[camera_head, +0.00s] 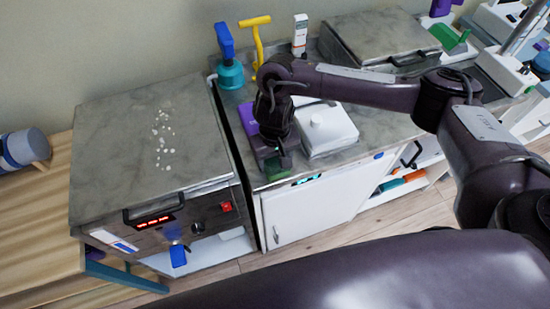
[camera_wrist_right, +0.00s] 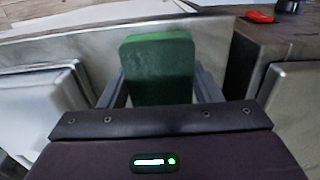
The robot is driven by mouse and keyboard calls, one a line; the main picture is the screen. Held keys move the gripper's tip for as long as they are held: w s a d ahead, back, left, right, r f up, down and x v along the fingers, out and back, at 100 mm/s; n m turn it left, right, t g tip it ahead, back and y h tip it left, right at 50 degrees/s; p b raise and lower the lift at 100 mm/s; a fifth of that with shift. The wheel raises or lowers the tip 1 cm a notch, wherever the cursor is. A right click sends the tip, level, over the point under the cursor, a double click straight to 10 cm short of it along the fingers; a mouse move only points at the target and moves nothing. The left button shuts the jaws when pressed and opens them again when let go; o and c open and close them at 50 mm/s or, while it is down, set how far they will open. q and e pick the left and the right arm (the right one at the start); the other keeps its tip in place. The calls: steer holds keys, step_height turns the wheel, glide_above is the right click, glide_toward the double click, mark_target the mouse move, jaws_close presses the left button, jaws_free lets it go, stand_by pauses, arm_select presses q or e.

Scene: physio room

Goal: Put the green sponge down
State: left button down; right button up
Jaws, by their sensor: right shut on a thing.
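My right gripper (camera_head: 275,158) is shut on the green sponge (camera_head: 279,168) over the front edge area of the grey counter (camera_head: 357,114). The right wrist view shows the green sponge (camera_wrist_right: 158,68) upright between the two fingers of my right gripper (camera_wrist_right: 160,88). I cannot tell whether its lower end touches the counter. My left gripper is not in view.
A white lidded box (camera_head: 327,128) stands just right of my gripper, and a purple item (camera_head: 247,118) is just left. A teal and blue bottle (camera_head: 229,70), a yellow item (camera_head: 257,38) and a white bottle (camera_head: 300,35) stand behind. A steel-topped unit (camera_head: 120,135) is left.

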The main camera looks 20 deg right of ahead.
mark_target(275, 159)
steer(key=shift+f, duration=0.1)
steer(key=o, duration=0.9)
steer(key=shift+r+p, duration=1.2)
steer(key=shift+r, duration=4.9)
